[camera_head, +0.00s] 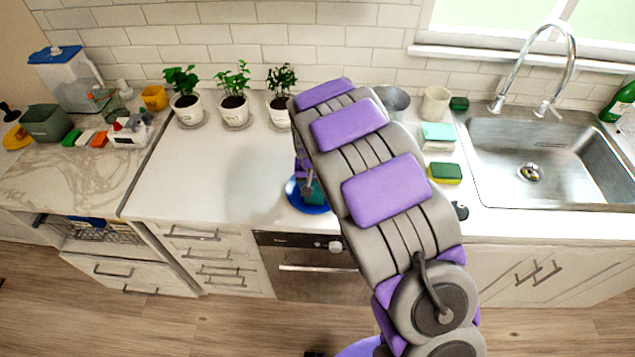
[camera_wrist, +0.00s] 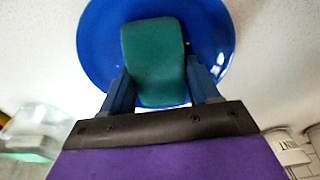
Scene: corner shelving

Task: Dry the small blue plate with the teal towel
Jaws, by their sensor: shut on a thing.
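The small blue plate (camera_head: 309,204) lies on the white counter near its front edge, partly hidden behind my arm. It fills the upper middle of the wrist view (camera_wrist: 98,45). My gripper (camera_wrist: 160,85) is shut on a teal-green, folded, pad-like thing, which looks like the teal towel (camera_wrist: 155,55). The towel is over the middle of the plate, seen between the two fingers. I cannot tell for certain whether it touches the plate. In the head view, only a bit of teal shows beside my arm.
Three potted plants (camera_head: 235,108) stand behind, by the tiled wall. A pale teal block (camera_head: 438,131), a green-yellow sponge (camera_head: 444,173) and cups are right of my arm. The sink (camera_head: 530,150) is further right. The counter left of the plate is clear.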

